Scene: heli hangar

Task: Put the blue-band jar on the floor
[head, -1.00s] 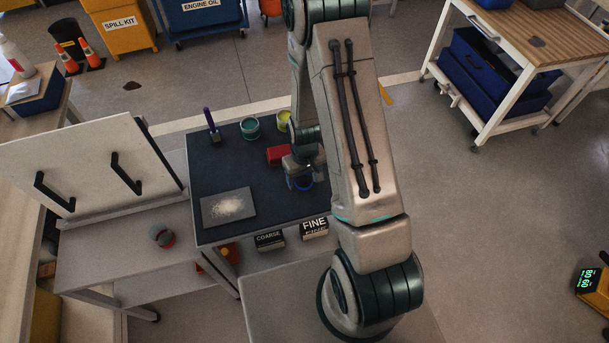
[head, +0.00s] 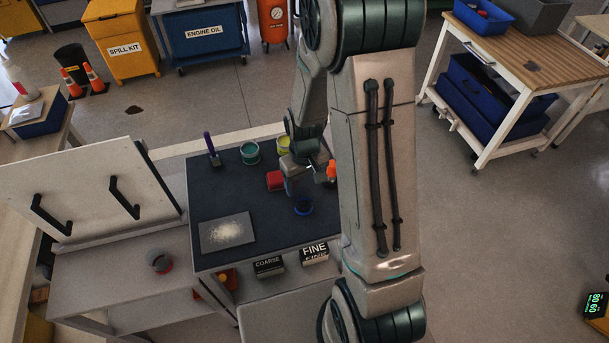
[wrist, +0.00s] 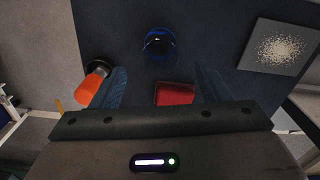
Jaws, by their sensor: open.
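The blue-band jar (head: 303,208) stands on the dark-topped bench (head: 265,220), near its front right part. In the wrist view the jar (wrist: 160,44) shows as a dark round shape with a blue band, just beyond and between my fingertips. My gripper (head: 304,190) is open above the bench, close to the jar and apart from it. In the wrist view the two blue-grey fingers (wrist: 160,82) are spread with nothing held between them. My arm hides part of the bench's right side in the head view.
A teal tin (head: 250,152), a yellow tin (head: 284,146) and a grey plate (head: 227,232) with pale grains share the bench. Clear floor (head: 470,230) lies to the right.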

